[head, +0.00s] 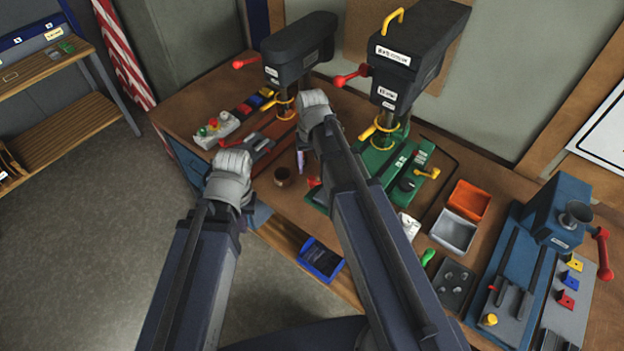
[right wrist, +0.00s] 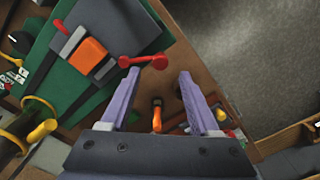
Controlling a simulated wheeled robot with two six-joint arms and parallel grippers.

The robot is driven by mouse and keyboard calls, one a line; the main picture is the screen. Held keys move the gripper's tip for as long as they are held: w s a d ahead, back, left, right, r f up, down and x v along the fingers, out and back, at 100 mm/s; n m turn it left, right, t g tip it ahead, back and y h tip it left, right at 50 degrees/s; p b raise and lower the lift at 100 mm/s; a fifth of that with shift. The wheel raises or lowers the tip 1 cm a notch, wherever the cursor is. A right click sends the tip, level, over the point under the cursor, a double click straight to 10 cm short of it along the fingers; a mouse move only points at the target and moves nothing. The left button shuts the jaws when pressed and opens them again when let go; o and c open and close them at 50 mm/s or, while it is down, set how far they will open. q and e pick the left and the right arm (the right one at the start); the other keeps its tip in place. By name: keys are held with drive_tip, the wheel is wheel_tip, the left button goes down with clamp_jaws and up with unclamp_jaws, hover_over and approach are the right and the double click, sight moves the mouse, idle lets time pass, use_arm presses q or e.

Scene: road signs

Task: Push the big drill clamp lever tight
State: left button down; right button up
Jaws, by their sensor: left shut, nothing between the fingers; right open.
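The big drill (head: 405,70) stands at the back of the bench, with a yellow handle on top and a green base (head: 345,195). In the right wrist view, a red lever (right wrist: 145,62) with rounded ends sticks out beside the green base, near a clamp with grey jaws and an orange block (right wrist: 90,57). My right gripper (right wrist: 156,77) is open and empty, with the red lever just ahead of its fingertips; contact cannot be told. In the head view my right arm hides much of this area. My left gripper (head: 266,142) is shut and empty, over the bench near the smaller drill.
The smaller dark drill (head: 300,48) stands left of the big one. A blue machine (head: 560,210) stands at right. Open floor lies left.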

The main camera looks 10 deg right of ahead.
sight(311, 178)
wheel_tip(311, 178, down, 5)
drive_tip(key=b, duration=0.4)
drive_tip(key=shift+f, duration=0.2)
clamp_jaws()
idle(1.2)
